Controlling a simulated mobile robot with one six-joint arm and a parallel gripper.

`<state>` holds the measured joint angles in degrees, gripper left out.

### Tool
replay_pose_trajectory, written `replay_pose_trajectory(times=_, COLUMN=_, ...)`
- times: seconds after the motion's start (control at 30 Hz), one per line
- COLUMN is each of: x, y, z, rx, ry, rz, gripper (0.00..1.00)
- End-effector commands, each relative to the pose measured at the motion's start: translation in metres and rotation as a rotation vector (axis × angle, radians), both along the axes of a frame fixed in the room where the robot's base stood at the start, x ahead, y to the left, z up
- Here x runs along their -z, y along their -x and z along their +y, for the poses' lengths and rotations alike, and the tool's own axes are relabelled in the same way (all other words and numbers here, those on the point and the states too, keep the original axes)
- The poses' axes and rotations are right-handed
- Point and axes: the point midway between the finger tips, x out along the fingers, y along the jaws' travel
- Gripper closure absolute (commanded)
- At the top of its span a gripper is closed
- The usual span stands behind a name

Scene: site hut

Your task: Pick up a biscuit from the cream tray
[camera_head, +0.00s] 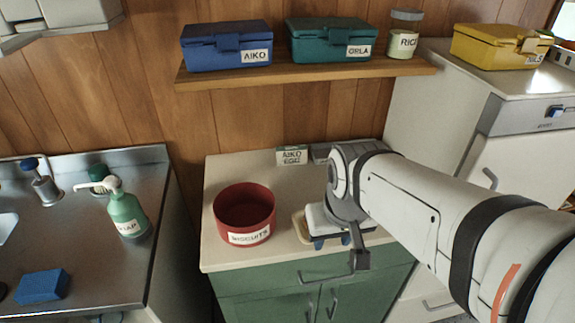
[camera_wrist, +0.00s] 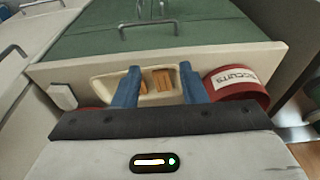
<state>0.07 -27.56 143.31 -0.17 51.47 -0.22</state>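The cream tray (camera_head: 299,226) is on the counter, mostly hidden behind my gripper in the head view. In the wrist view the cream tray (camera_wrist: 98,88) shows beyond my fingers, with tan biscuits in it. One biscuit (camera_wrist: 162,80) shows between my fingers, and another lies to its left, close to the left finger. My gripper (camera_wrist: 159,70) has its two blue fingers spread apart, with nothing visibly held. In the head view my gripper (camera_head: 332,242) points down over the tray. The exact height of the fingertips above the biscuits is hard to tell.
A red tub (camera_head: 245,207) labelled BISCUITS stands left of the tray. A small white AIKO card or box (camera_head: 291,156) is at the counter's back. A shelf (camera_head: 300,72) above holds blue and teal boxes and a jar. A sink unit with a green soap bottle (camera_head: 127,215) is left.

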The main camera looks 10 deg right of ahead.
Motion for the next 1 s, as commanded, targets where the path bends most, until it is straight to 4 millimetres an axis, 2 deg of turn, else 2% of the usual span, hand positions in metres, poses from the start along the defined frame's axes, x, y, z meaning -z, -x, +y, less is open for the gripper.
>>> replay_pose_trajectory(times=0.17, x=-0.008, y=-0.02, z=-0.005, rx=-0.021, ry=0.001, rz=0.031, gripper=0.62)
replay_pose_trajectory(times=0.33, x=-0.012, y=-0.062, z=-0.007, rx=-0.041, ry=0.004, rz=0.094, gripper=0.62)
replay_pose_trajectory(times=0.5, x=0.001, y=-0.104, z=-0.006, rx=-0.066, ry=0.006, rz=0.156, gripper=0.62)
replay_pose_trajectory(times=0.6, x=0.012, y=-0.122, z=-0.005, rx=-0.079, ry=0.008, rz=0.185, gripper=0.62)
replay_pose_trajectory(times=0.8, x=0.031, y=-0.142, z=-0.005, rx=-0.093, ry=0.008, rz=0.218, gripper=0.62)
replay_pose_trajectory(times=1.0, x=0.049, y=-0.146, z=-0.005, rx=-0.096, ry=0.009, rz=0.227, gripper=0.62)
